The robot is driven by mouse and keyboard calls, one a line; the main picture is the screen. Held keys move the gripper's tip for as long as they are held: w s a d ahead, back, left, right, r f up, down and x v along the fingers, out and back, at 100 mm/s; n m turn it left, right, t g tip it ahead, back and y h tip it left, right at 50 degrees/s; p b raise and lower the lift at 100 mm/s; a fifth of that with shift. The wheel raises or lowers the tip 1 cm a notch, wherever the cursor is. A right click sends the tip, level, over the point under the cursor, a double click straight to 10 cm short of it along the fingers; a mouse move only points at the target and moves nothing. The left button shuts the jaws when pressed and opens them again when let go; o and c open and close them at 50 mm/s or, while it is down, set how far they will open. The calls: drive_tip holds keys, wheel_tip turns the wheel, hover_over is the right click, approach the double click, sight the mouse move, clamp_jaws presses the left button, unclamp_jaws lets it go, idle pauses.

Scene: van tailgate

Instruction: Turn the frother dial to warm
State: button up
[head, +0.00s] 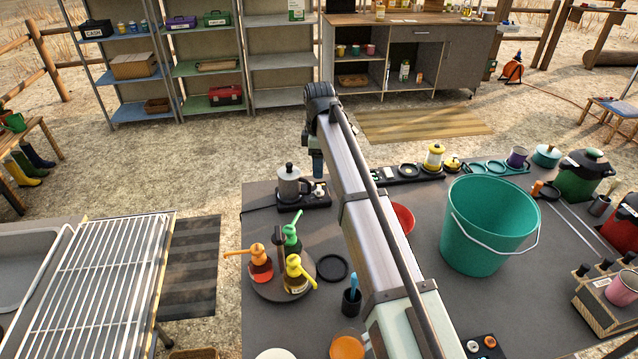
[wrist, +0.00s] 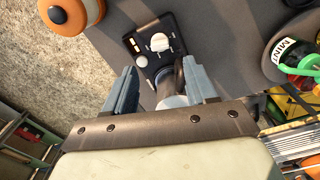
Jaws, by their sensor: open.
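The frother (head: 290,183) is a grey metal jug with a dark lid knob. It stands on a black base (head: 307,201) near the table's far left edge. Pale controls (head: 319,188) sit at the base's right end. In the wrist view the base shows a larger pale knob (wrist: 160,42) and a smaller round one (wrist: 141,61). Their markings are too small to read, so I cannot tell the dial's setting. My gripper (wrist: 159,68) is open and empty, above the base; part of the grey jug (wrist: 172,101) shows between its fingers. Its end also shows in the head view (head: 317,165).
A turntable (head: 270,288) with coloured pump bottles stands in front of the frother. A green bucket (head: 490,225) is to the right, and a black strip with a yellow jar (head: 434,156) is behind it. The wrist view shows an orange round thing (wrist: 70,14) at upper left.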

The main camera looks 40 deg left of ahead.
sight(319, 188)
wheel_tip(319, 188, down, 8)
drive_tip(key=shift+r, duration=0.1)
idle(0.4)
drive_tip(key=c, duration=1)
drive_tip(key=shift+c, duration=0.2)
